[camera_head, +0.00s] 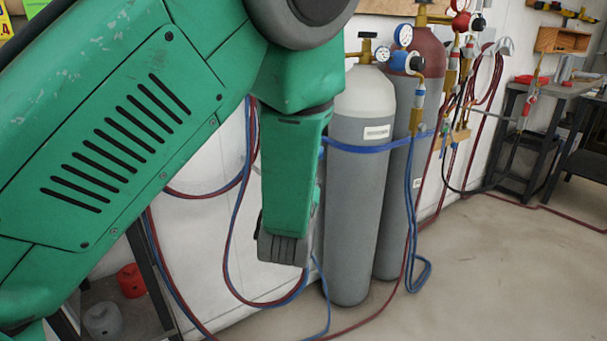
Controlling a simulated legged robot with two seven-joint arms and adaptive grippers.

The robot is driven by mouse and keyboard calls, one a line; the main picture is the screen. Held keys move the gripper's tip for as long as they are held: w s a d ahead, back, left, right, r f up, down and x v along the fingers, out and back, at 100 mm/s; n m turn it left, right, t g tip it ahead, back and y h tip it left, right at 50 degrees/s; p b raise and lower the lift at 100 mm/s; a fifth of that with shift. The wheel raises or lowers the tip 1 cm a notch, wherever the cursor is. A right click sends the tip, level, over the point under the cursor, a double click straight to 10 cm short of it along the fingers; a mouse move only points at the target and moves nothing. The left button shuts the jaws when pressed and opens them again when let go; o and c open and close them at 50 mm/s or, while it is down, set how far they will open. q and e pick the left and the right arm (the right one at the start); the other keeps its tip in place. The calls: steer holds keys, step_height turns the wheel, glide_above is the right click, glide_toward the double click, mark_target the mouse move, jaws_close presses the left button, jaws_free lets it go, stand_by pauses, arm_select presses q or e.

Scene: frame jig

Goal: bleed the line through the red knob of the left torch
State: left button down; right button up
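My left arm crosses the left half of the head view. It ends in a dark grey piece (284,246) that hangs down in front of the wall, left of the grey cylinder. I cannot make out two fingertips there or whether they are open. My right gripper is not in view. No torch with a clearly readable red knob shows. A slim fitting with red and silver parts (530,95) hangs below a wooden wall holder (563,39) at the upper right. Brass fittings (451,78) with red parts hang by the maroon cylinder. Which is the left torch, I cannot tell.
A grey cylinder with a white top (355,200) and a maroon-topped cylinder (425,55) stand behind a blue strap (365,149). Red and blue hoses (412,215) hang and lie around them. A dark bench (548,90) stands right. The floor (480,275) at lower right is mostly clear.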

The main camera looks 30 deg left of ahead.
arm_select(q)
steer(key=c, duration=1.3)
jaws_free()
steer(key=shift+s, duration=0.1)
steer(key=shift+c, duration=0.2)
steer(key=shift+d, duration=0.1)
step_height(320, 180, up, 10)
steer(key=shift+f, duration=0.1)
